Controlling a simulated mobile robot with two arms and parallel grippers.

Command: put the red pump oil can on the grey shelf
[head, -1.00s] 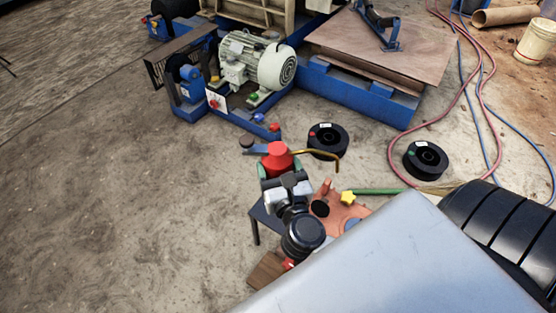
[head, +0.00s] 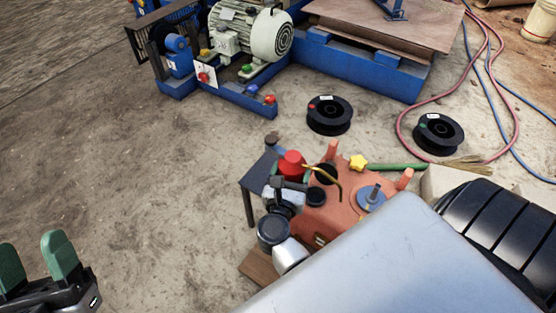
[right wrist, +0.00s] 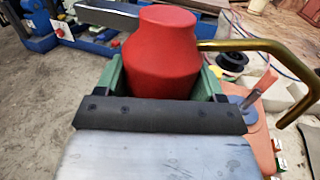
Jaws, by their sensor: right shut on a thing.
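In the right wrist view the can (right wrist: 162,55) stands between the green fingers of the gripper (right wrist: 162,88), spout pointing right. The can appears over the seam between a dark grey small table (head: 254,178) and an orange casing; whether it touches either is unclear. I cannot make out a grey shelf for certain. My left gripper (head: 36,262) is open and empty at the lower left.
The orange casing (head: 335,212) carries a yellow knob (head: 358,162) and a blue disc. A broom with a green handle (head: 400,167) lies beyond it. Two black spools (head: 329,116) and hoses lie on the floor. A motor (head: 255,32) stands behind. The left floor is clear.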

